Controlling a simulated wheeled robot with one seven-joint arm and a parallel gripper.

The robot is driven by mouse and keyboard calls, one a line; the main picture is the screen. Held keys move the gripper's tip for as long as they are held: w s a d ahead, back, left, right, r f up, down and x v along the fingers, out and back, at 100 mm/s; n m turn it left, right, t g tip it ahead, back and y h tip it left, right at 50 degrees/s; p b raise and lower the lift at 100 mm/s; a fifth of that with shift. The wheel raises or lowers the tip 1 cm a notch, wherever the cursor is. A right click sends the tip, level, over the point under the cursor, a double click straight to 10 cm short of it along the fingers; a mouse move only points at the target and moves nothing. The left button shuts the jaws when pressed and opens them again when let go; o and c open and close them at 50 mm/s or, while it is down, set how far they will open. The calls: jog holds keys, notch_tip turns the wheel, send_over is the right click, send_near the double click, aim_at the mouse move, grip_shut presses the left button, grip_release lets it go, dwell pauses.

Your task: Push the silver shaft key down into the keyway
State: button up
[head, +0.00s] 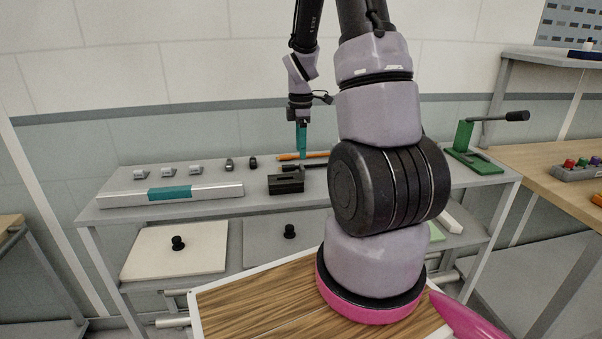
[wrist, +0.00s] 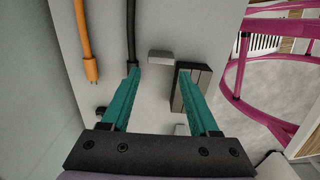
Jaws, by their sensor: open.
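A dark block (head: 286,184) sits on the grey bench near its front edge. In the wrist view a dark block (wrist: 203,78) with a lengthwise line along its top lies beside the right finger, which partly covers it. The keyway is not clear in either view. A small grey bar (wrist: 161,57) lies beyond the fingertips; I cannot tell whether it is the silver shaft key. A paler piece (wrist: 182,130) shows between the fingers. My gripper (head: 302,153) points down above the bench, its teal fingers open and apart in the wrist view (wrist: 160,76), with nothing held between them.
A long silver bar with a teal band (head: 120,199) and several small metal parts (head: 167,170) stand at left. A green lever clamp (head: 463,140) stands at right.

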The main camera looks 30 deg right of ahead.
aim_at(302, 166)
jog(key=f, duration=0.7)
jog(key=shift+s+d+f, duration=0.15)
jog(key=shift+d, duration=0.05)
grip_shut()
